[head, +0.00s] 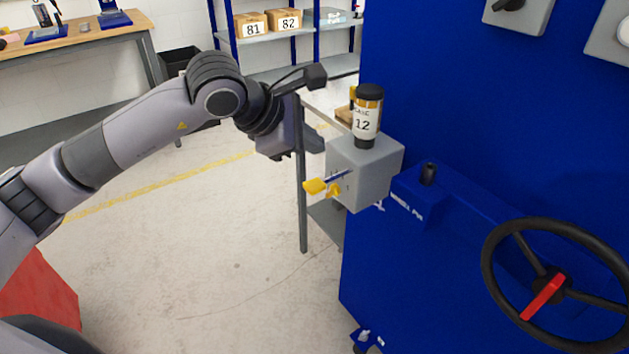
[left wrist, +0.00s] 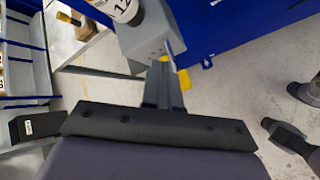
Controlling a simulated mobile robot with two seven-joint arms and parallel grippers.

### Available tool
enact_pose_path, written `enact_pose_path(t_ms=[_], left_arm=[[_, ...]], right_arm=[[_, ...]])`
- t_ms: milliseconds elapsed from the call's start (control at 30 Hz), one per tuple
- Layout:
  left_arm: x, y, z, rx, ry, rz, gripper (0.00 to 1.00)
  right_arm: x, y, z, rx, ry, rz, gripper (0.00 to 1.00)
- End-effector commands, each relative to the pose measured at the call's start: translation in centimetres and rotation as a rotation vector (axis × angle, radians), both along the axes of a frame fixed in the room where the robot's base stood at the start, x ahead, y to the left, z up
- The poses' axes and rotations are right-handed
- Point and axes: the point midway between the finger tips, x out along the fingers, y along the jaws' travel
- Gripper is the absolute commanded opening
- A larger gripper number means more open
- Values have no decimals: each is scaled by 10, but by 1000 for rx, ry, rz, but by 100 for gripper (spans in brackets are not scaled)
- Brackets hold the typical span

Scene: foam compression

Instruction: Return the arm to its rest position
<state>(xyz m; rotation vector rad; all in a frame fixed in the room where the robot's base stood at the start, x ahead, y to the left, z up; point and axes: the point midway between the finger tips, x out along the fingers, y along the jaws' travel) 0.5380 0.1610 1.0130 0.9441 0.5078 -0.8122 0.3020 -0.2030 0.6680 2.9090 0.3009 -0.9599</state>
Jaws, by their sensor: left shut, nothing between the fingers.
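My left arm comes in from the left and reaches across to a grey box (head: 372,170) on the side of the blue machine. My left gripper (head: 314,143) is shut and empty, just left of the box. In the left wrist view its closed fingers (left wrist: 166,88) point toward the box (left wrist: 148,35) and overlap its lower edge; I cannot tell whether they touch it. A bottle labelled 12 (head: 367,115) stands upside down on the box. A yellow-handled lever (head: 318,186) sticks out from the box below the gripper. My right gripper is not in view.
The blue machine (head: 440,270) fills the right side, with a black handwheel (head: 497,233). A grey-legged table (head: 302,220) stands behind the gripper. A workbench (head: 75,42) and shelves (head: 285,38) with boxes are at the back. Open floor (head: 200,250) lies below the arm.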

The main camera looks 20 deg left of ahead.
Motion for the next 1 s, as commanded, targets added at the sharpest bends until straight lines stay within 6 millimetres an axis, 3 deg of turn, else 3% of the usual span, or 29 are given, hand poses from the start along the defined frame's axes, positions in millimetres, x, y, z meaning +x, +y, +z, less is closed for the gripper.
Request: enact_pose_path(t_ms=[433,567,800,1000], left_arm=[[0,0,0,0,1,-1,0],[-11,-19,-12,-87,59,-35,0],[-69,-100,-33,-603,378,-134,0],[-103,-135,-18,-1129,688,-79,0]], right_arm=[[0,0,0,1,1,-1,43],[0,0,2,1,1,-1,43],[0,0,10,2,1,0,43],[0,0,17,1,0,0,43]])
